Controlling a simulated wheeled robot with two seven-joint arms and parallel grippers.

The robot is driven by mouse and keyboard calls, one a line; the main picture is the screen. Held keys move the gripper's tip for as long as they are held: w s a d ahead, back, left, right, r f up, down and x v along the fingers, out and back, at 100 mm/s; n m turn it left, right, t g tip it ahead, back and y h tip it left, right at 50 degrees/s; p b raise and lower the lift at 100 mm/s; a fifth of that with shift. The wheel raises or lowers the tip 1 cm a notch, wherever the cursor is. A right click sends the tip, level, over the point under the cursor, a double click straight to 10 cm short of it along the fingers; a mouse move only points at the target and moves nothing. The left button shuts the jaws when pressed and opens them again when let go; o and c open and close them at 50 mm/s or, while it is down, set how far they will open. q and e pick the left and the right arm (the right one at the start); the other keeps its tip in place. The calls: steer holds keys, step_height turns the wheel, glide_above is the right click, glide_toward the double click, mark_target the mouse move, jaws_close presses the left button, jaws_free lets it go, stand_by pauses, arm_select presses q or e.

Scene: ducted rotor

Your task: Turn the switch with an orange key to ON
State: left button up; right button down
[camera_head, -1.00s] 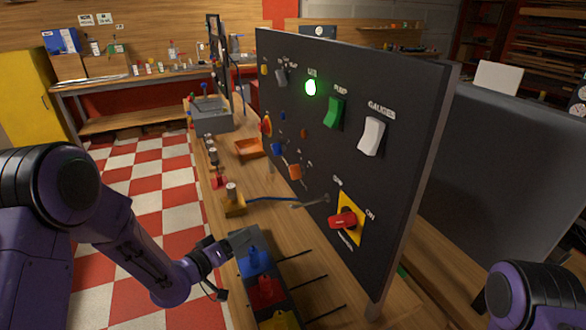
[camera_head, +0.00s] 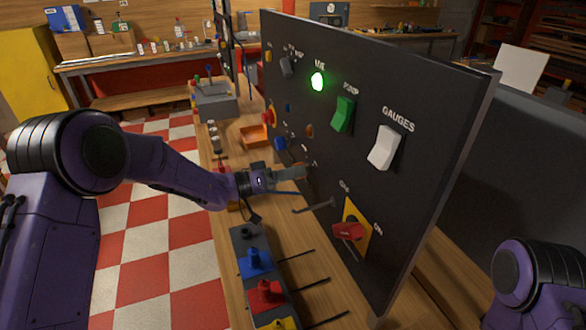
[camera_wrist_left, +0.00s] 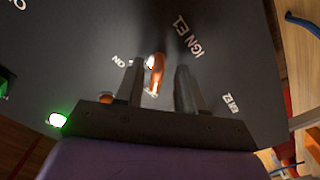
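The orange key (camera_wrist_left: 156,75) shows in the left wrist view on the dark panel (camera_head: 400,200), between the two fingers of my left gripper (camera_wrist_left: 160,88). Its long side runs roughly up and down in that picture. An "ON" label is to its left and an "IGN E1" label above right. The fingers stand apart, with a gap on either side of the key; how deep they reach around it I cannot tell. In the head view my left gripper (camera_head: 300,172) is close to the panel face and hides the key. My right gripper is out of view.
The panel also carries a red rotary switch (camera_head: 348,231) on a yellow plate, a white rocker (camera_head: 385,147), a green rocker (camera_head: 343,114) and a lit green lamp (camera_head: 317,81). A box with coloured knobs (camera_head: 238,238) lies below my left arm. An orange tray (camera_head: 253,136) is farther back.

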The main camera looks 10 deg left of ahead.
arm_select(q)
steer(key=shift+w+d+f, duration=0.1)
steer(key=shift+w+d, duration=0.1)
steer(key=shift+w, duration=0.1)
steer(key=shift+s+r, duration=0.2)
steer(key=shift+s, duration=0.15)
steer(key=shift+s+r, duration=0.1)
steer(key=shift+s, duration=0.05)
steer(key=shift+c, duration=0.9)
jaws_close()
